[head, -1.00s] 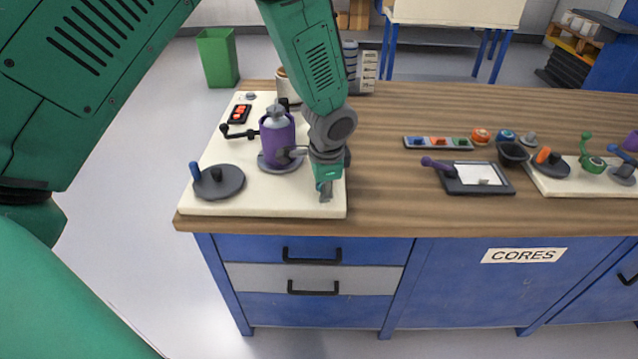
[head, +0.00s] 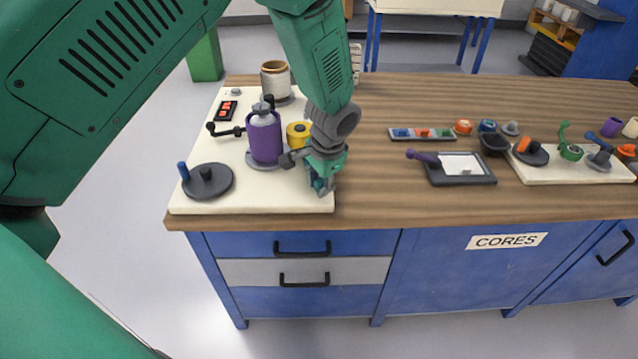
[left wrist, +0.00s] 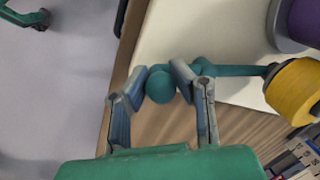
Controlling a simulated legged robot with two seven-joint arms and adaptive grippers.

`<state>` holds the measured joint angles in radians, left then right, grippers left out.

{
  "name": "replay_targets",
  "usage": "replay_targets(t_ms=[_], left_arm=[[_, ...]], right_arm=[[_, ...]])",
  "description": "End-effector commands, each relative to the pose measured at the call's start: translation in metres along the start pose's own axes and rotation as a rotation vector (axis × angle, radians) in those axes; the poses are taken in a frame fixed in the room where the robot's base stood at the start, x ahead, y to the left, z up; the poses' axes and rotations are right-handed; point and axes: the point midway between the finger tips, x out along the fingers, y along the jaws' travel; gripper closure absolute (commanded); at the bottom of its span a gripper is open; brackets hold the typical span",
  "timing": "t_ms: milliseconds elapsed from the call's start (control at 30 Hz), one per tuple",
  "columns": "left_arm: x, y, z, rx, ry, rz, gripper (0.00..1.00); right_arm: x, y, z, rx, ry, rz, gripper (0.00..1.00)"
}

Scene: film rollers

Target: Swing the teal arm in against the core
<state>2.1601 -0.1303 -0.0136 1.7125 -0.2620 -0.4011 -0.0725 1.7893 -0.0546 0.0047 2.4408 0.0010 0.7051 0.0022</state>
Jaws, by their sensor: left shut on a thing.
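The teal arm (left wrist: 235,70) runs from a round teal knob (left wrist: 160,87) to a yellow roller (left wrist: 297,90) in the left wrist view. My left gripper (left wrist: 158,90) is shut on the knob end, one finger on each side. In the head view my left gripper (head: 321,186) is low over the cream board's right edge, and most of the teal arm is hidden by it. The purple core (head: 264,138) stands upright on a grey disc left of the gripper. The yellow roller (head: 298,133) is behind the gripper, a narrow gap from the core.
The cream board (head: 285,203) also carries a grey disc with a blue peg (head: 208,181), a black crank (head: 226,130) and a tan roll (head: 275,80). A dark tray (head: 458,168) and a second board (head: 545,171) are to the right. Bare wood lies between.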

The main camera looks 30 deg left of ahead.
Motion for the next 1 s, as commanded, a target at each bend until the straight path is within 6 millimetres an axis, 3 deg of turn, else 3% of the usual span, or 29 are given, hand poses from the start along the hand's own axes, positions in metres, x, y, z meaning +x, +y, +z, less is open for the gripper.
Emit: replay_targets(t_ms=[100,133,200,500,633,1000], left_arm=[[-0.005,-0.004,-0.008,-0.003,0.024,-0.008,1.0],[-0.005,-0.004,-0.008,-0.003,0.024,-0.008,0.77],[-0.005,-0.004,-0.008,-0.002,0.023,-0.008,0.54],[-0.003,-0.002,-0.004,0.0,0.013,-0.003,0.54],[-0.011,-0.002,-0.004,0.0,0.012,-0.003,0.54],[-0.084,-0.002,-0.006,0.0,0.016,-0.005,0.54]], right_arm=[[0.0,0.0,0.0,0.0,0.0,0.0,0.6],[0.0,0.0,0.0,0.0,0.0,0.0,0.6],[0.0,0.0,0.0,0.0,0.0,0.0,0.6],[0.0,0.0,0.0,0.0,0.0,0.0,0.6],[-0.001,0.0,0.003,0.0,0.003,0.0,0.6],[-0.001,0.0,0.002,0.0,0.003,0.0,0.6]])
